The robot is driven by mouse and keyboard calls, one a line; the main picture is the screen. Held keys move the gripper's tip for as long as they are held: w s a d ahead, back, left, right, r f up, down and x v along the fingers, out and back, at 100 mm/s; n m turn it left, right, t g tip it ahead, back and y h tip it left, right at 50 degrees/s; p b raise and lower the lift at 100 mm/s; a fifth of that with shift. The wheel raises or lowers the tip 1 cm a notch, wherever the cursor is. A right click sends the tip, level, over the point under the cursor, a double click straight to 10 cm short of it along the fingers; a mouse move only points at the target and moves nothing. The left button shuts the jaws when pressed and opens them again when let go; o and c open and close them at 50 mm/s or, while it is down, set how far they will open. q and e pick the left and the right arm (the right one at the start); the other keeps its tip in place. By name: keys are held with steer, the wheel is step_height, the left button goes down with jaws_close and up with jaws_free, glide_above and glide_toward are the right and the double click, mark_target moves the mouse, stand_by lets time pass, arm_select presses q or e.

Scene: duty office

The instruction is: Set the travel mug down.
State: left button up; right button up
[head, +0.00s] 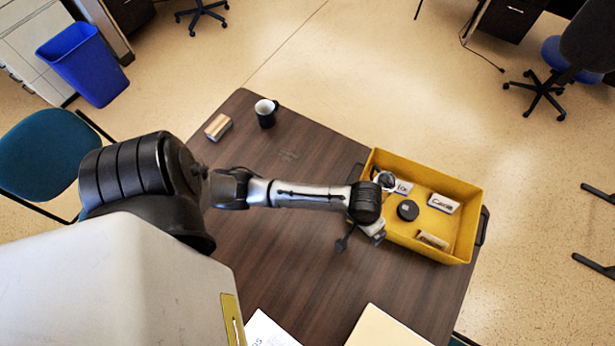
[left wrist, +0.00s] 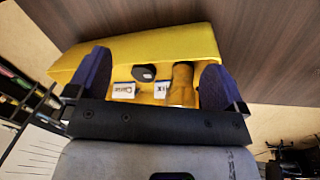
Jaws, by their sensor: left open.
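My left gripper (head: 360,238) is at the left wall of the yellow bin, partly hidden by its own arm. In the left wrist view its fingers (left wrist: 154,70) stand wide apart, with nothing held between them. I cannot tell for sure which object is the travel mug. A round, rimmed vessel (head: 385,180) stands in the bin's left corner, partly behind my arm; a yellowish-brown cylinder (left wrist: 182,82), probably the same thing, shows near the right finger. A black mug (head: 265,114) with a pale inside stands upright at the table's far end. My right gripper is not in view.
The yellow bin (head: 471,190) also holds a round black object (head: 408,210), white labelled boxes (head: 443,203) and a brownish block (head: 432,240). The dark table (head: 300,145) is clear between mug and bin. Papers (head: 385,328) lie at the near edge.

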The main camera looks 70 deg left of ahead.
arm_select(q)
steer(key=s+r+m+t, duration=0.1)
steer(key=s+r+m, duration=0.1)
steer(key=s, duration=0.6)
steer(key=s+r+m+t+y, duration=0.1)
steer(key=s+m, duration=0.3)
steer(key=s, duration=0.4)
steer(key=shift+s+a+r, duration=0.25)
steer(key=shift+a+r, duration=0.1)
steer(key=shift+r, duration=0.5)
